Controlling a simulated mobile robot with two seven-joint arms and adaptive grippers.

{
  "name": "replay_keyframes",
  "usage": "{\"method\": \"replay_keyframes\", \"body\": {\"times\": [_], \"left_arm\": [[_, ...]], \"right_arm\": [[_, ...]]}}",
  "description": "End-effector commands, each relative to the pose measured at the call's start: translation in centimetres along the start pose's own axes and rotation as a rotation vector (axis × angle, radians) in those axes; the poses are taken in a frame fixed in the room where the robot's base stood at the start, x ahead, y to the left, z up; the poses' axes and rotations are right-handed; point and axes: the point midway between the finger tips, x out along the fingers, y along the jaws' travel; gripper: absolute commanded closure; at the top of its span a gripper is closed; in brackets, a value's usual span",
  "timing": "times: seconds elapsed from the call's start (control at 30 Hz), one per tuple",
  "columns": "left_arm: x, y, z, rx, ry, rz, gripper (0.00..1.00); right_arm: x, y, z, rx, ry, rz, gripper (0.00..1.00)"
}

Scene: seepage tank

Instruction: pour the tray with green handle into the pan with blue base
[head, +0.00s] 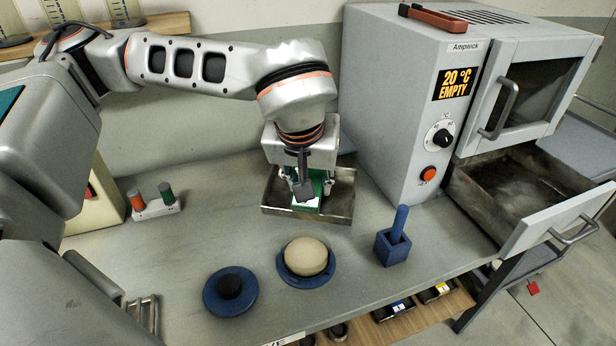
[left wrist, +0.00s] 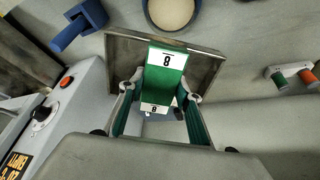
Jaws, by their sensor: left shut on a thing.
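A grey metal tray (head: 335,206) is on the bench in front of the oven. A green handle (left wrist: 165,85) with white labels reading 8 rises at its middle; the tray also shows in the left wrist view (left wrist: 204,70). My left gripper (head: 306,190) points down over the tray and is shut on the green handle, its fingers on either side (left wrist: 160,112). Whether the tray touches the bench is hard to tell. A pan with a blue base (head: 291,279) and a beige round top stands just in front of the tray. My right gripper is not in view.
A blue disc with a black knob (head: 230,294) lies left of the pan. A blue holder with a rod (head: 394,247) stands to the right. The oven (head: 408,110) reads 20 °C EMPTY. An open metal drawer (head: 515,190) is at right. Orange and green pegs (head: 152,203) stand at left.

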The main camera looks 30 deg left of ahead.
Motion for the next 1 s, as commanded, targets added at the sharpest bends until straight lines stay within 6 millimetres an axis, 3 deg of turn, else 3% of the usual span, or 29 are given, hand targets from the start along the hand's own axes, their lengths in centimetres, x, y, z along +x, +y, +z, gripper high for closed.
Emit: {"method": "replay_keyframes", "body": {"times": [0.53,1.0], "left_arm": [[-0.6,0.0,-1.5,-0.003,-0.255,0.0,0.96],[-0.5,0.0,-1.6,0.0,-0.303,0.001,0.96]], "right_arm": [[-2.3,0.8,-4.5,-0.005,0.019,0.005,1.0],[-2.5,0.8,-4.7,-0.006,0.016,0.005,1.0]]}}
